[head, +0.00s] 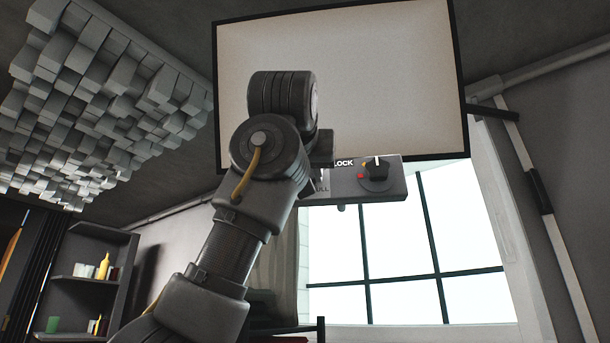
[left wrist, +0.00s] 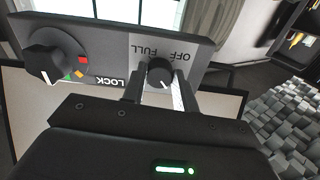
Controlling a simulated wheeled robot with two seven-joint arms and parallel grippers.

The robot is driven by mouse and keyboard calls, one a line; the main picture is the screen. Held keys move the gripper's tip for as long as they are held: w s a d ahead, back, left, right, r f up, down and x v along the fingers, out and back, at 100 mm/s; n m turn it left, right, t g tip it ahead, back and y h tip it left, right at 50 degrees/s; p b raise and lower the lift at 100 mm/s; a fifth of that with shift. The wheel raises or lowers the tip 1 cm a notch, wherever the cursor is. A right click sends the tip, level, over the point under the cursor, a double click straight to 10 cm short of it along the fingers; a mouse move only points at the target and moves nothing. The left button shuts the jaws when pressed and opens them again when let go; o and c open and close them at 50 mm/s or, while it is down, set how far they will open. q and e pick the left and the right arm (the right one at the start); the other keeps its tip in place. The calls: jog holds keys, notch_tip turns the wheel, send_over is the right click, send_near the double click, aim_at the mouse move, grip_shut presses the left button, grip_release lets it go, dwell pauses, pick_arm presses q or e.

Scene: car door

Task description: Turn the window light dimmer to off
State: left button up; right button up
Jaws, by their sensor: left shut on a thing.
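The window light dimmer (left wrist: 160,73) is a small dark knob with a white pointer line, on a grey control panel (head: 340,186). In the left wrist view the panel appears upside down, with OFF and FULL printed by the knob. The pointer line faces the lower right in that view, on the side away from the lettering. My left gripper (left wrist: 157,84) is shut on the dimmer, one finger on each side. In the head view my left arm hides the dimmer and the fingertips. My right gripper is not in view.
A larger LOCK knob (head: 376,176) with coloured marks sits beside the dimmer; it also shows in the left wrist view (left wrist: 45,62). A big pale framed screen (head: 390,80) hangs above the panel. A bright window (head: 400,260) and a shelf with bottles (head: 88,278) are behind.

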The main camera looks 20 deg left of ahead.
pick_arm(q)
jog(key=n, duration=1.2)
jog(key=n+b, duration=0.1)
jog(key=n, duration=0.5)
jog(key=shift+w+d, duration=0.1)
jog(key=shift+d, duration=0.15)
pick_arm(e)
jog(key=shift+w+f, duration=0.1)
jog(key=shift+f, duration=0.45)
pick_arm(q)
jog(key=shift+n, duration=0.4)
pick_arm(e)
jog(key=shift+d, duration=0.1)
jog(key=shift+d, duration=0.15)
pick_arm(q)
jog(key=o, duration=1)
jog(key=shift+r, duration=0.1)
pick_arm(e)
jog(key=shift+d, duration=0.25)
